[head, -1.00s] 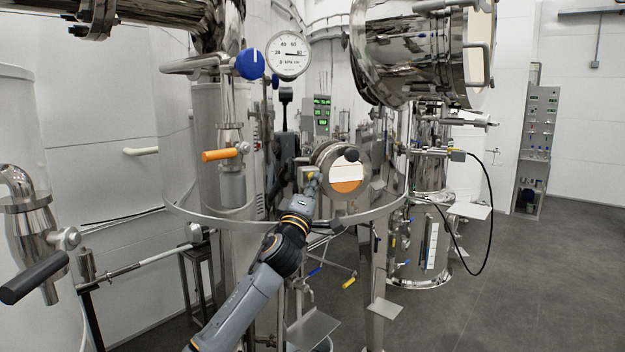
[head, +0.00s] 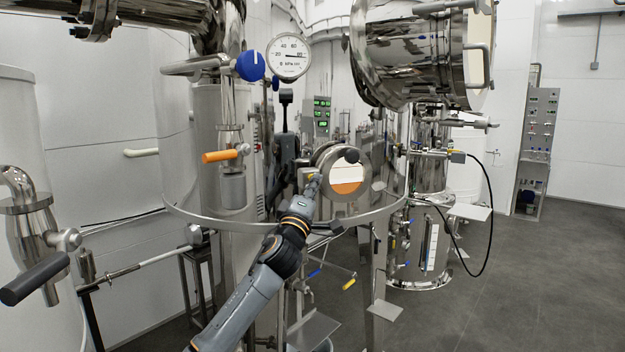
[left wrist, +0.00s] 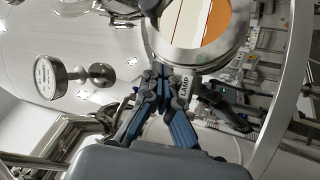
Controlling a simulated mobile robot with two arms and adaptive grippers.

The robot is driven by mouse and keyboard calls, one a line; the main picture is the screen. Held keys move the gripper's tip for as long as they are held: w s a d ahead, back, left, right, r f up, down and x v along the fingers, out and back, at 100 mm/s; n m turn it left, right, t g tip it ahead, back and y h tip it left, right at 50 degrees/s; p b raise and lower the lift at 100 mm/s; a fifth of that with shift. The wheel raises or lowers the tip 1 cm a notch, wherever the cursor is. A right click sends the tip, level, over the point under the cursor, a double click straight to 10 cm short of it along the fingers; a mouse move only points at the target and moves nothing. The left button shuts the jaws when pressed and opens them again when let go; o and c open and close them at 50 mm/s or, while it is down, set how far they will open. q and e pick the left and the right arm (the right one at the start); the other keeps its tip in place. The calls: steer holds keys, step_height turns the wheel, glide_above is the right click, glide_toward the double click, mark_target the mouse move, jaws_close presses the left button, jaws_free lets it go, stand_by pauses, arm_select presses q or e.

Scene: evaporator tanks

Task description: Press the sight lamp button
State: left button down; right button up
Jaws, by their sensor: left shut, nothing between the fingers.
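The round sight glass (head: 348,176) has a metal rim and a window that is pale above and orange below. It also shows at the top of the left wrist view (left wrist: 192,22). A small label reading LAMP (left wrist: 184,87) sits just below its rim there. My left gripper (head: 313,180) is at the lower left edge of the sight glass, shut and empty. In the left wrist view its fingertips (left wrist: 165,76) are close together beside the label. The button itself is not clearly seen; the fingers may cover it. I cannot tell whether they touch it. My right gripper is not in view.
A pressure gauge (head: 289,56) and a blue knob (head: 250,65) are above left. An orange-handled valve (head: 220,156) is left of the arm. A curved metal rail (head: 235,229) runs around the tank. Grey floor (head: 530,290) is open at the right.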

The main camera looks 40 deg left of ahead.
arm_select(q)
steer(key=shift+a, duration=0.1)
stand_by(0.3)
steer(key=shift+w+a, duration=0.15)
steer(key=shift+a+r, duration=0.1)
stand_by(0.3)
stand_by(0.4)
steer(key=s+d, duration=0.3)
steer(key=d, duration=0.2)
steer(key=shift+s+d+b, duration=0.15)
steer(key=shift+s+b, duration=0.15)
